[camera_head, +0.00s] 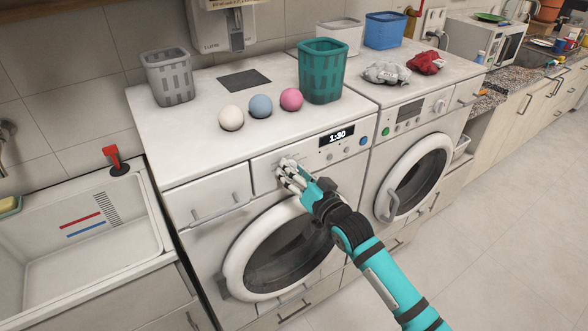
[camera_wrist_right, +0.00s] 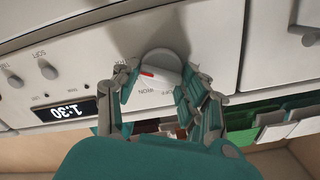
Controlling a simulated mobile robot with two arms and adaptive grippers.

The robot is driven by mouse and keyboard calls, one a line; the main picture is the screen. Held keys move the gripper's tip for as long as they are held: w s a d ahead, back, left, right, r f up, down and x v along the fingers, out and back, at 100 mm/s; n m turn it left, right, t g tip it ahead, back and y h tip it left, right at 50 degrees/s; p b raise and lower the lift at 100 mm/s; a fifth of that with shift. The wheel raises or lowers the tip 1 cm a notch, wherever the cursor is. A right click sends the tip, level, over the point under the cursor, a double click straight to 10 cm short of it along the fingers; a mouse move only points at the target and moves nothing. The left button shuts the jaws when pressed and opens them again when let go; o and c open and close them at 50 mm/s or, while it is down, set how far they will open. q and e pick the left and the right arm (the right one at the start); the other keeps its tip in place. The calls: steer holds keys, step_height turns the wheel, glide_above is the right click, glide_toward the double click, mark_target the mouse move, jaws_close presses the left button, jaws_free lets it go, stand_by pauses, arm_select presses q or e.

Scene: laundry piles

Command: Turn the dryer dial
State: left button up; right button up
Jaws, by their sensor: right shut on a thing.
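The dial (camera_wrist_right: 166,64) is a round white knob with a red mark on the front panel of the left front-loading machine (camera_head: 200,250). Right-wrist-view lettering beside it appears upside down. My right gripper (camera_wrist_right: 158,92) is shut on the dial, with teal-and-grey fingers on both sides of it. In the head view my right gripper (camera_head: 288,172) reaches up to the panel and hides most of the dial. The panel's display (camera_head: 338,136) reads 1:30. My left gripper is not in view.
A second front-loading machine (camera_head: 385,150) stands to the right. On top are a grey basket (camera_head: 168,78), a teal basket (camera_head: 323,70), white, blue and pink balls (camera_head: 261,106), and crumpled cloths (camera_head: 387,73). A sink (camera_head: 75,225) is at left. The floor (camera_head: 500,220) at right is clear.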

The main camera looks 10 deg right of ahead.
stand_by(0.3)
steer(key=o, duration=1.2)
steer(key=v, duration=1.2)
